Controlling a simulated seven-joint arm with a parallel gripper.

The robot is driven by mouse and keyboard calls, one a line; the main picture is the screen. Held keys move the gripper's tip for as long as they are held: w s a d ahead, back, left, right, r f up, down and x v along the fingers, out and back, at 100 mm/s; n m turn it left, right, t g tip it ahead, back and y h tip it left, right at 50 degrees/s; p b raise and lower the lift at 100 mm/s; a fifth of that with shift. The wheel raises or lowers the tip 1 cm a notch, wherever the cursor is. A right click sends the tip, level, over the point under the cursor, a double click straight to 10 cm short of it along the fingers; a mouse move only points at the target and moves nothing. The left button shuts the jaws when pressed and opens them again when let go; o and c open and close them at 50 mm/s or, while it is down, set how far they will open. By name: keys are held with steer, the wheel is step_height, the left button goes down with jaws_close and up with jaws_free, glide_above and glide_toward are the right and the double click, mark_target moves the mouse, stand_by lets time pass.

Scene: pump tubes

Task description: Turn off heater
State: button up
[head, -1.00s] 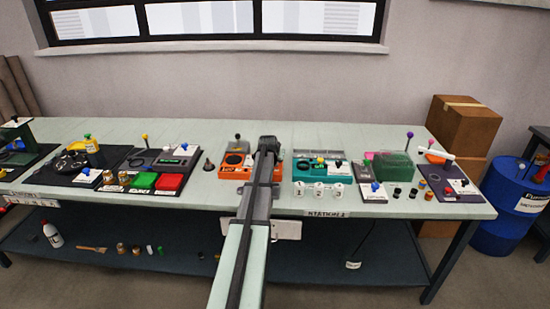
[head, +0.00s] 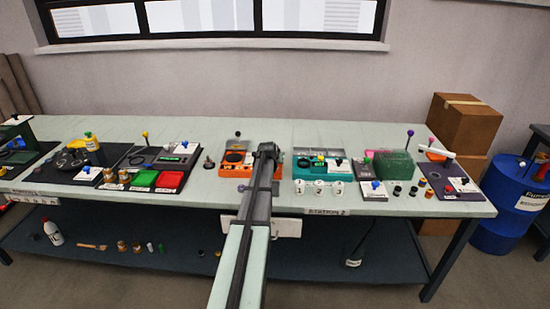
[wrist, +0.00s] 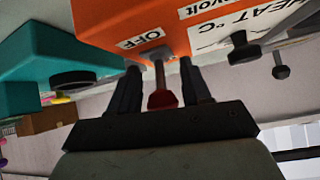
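The orange heater unit (head: 234,171) stands mid-table in the head view, partly hidden behind my arm. In the wrist view the heater's orange casing (wrist: 125,18) fills the top, with an OFF label and a white HEAT °C panel. A lever with a red tip (wrist: 162,98) sticks out from the casing below the OFF label. My gripper (wrist: 161,85) is open, with one dark finger on each side of the lever. Gaps show between the lever and both fingers. In the head view my arm hides the gripper.
A teal unit (head: 312,170) stands right of the heater and also shows in the wrist view (wrist: 45,60). White cups (head: 318,187) stand in front of it. Green and red trays (head: 170,180) lie to the left. A dark knob (wrist: 240,50) sits on the white panel.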

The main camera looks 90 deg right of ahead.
steer(key=shift+o, duration=0.6)
steer(key=shift+d+r, duration=0.1)
steer(key=v, duration=1.4)
